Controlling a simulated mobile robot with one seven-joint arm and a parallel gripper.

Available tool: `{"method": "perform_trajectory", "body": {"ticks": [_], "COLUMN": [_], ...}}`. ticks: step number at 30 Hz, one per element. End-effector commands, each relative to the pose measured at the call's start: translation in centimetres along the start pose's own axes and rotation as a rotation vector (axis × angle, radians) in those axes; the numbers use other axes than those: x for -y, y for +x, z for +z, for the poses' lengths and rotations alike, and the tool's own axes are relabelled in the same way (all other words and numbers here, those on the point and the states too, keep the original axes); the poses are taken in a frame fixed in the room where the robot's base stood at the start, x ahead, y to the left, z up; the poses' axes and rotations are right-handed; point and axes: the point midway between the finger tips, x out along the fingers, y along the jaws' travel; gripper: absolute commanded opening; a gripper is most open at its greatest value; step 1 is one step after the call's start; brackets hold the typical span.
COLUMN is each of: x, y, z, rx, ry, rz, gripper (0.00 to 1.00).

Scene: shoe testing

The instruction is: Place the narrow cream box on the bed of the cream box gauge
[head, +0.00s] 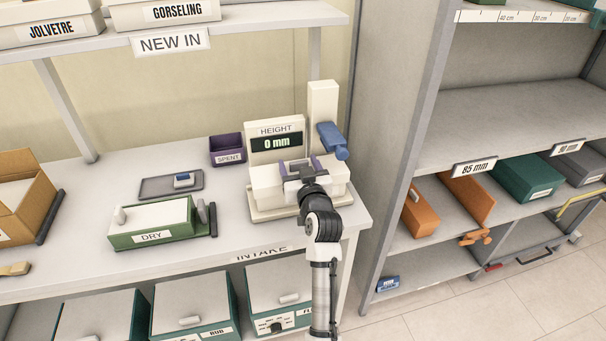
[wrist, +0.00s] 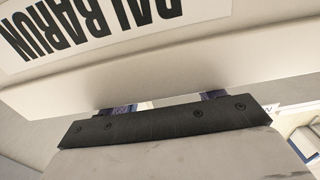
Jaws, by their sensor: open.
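The narrow cream box (head: 265,180) sits level over the base of the cream box gauge (head: 275,141), in front of its display, which reads 0 mm. The bed beneath is mostly hidden by the box and my arm. In the wrist view the box (wrist: 150,90) fills the upper part, with an upside-down black-lettered label cut off by the frame edge. My gripper (head: 299,166) is open at the middle of the box. Its purple fingers show in both views; in the wrist view the box hides most of them. I cannot tell whether they touch it.
The gauge has a tall cream post with a blue part (head: 332,140) to the right. A purple SPENT bin (head: 226,150) stands left of the gauge. A grey tray (head: 156,187) and a green DRY box (head: 150,239) lie further left. A grey shelf rack (head: 398,150) stands close on the right.

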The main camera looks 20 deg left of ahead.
Motion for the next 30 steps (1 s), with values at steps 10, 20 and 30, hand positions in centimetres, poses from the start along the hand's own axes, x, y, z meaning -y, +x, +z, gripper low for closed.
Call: {"method": "perform_trajectory", "body": {"ticks": [10,20,30], "x": [-0.1,-0.1,0.1], "y": [-6.2,-11.4,-12.0], "z": [0.3,0.1,-0.2], "rx": [-0.001,-0.001,-0.002], "ry": [0.001,0.0,-0.001], "rz": [0.003,0.001,-0.001], "gripper": [0.67,0.67,0.67]}}
